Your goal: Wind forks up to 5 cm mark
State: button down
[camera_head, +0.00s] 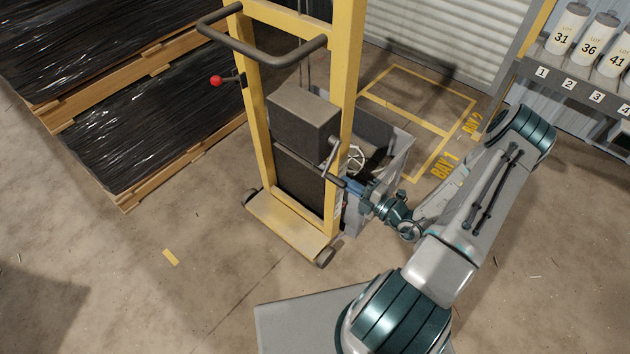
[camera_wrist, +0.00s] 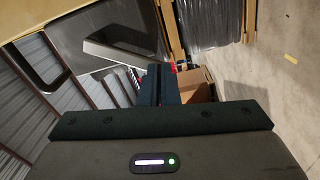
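A yellow hand stacker (camera_head: 347,75) stands upright in the middle of the head view. A grey crank (camera_head: 333,150) sits on its right post, and its handle (camera_head: 334,179) points toward my gripper. My gripper (camera_head: 350,187) is at the outer end of this handle, with its fingers closed around it. In the wrist view the dark teal fingers (camera_wrist: 159,85) are close together, and the handle between them is hidden. The forks are not clearly seen behind the stacker's frame. I cannot make out a 5 cm mark or the fork height.
A grey open bin (camera_head: 395,165) stands behind the stacker, by the yellow floor bays (camera_head: 430,125). Black-wrapped pallets (camera_head: 150,140) are at the left. A shelf (camera_head: 570,90) with numbered white cylinders (camera_head: 570,28) is at the right.

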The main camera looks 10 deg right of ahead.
jog(key=s+a+r+p, duration=0.1)
jog(key=r, duration=0.1)
jog(key=s+a+r+p, duration=0.1)
jog(key=a+r, duration=0.1)
jog(key=s+a+r+p, duration=0.1)
jog(key=r+p, duration=0.1)
jog(key=shift+s+a+r, duration=0.15)
jog(key=shift+s+a, duration=0.05)
jog(key=shift+a, duration=0.05)
jog(key=w+d+r+p, duration=0.2)
jog(key=r+p, duration=0.3)
jog(key=r, duration=0.1)
jog(key=w+d+r+p, duration=0.2)
jog(key=r+p, duration=0.2)
jog(key=r, duration=0.2)
jog(key=w+d+f+b, duration=0.4)
jog(key=w+d, duration=0.3)
jog(key=d, duration=0.3)
jog(key=shift+f, duration=0.55)
jog(key=shift+s, duration=0.1)
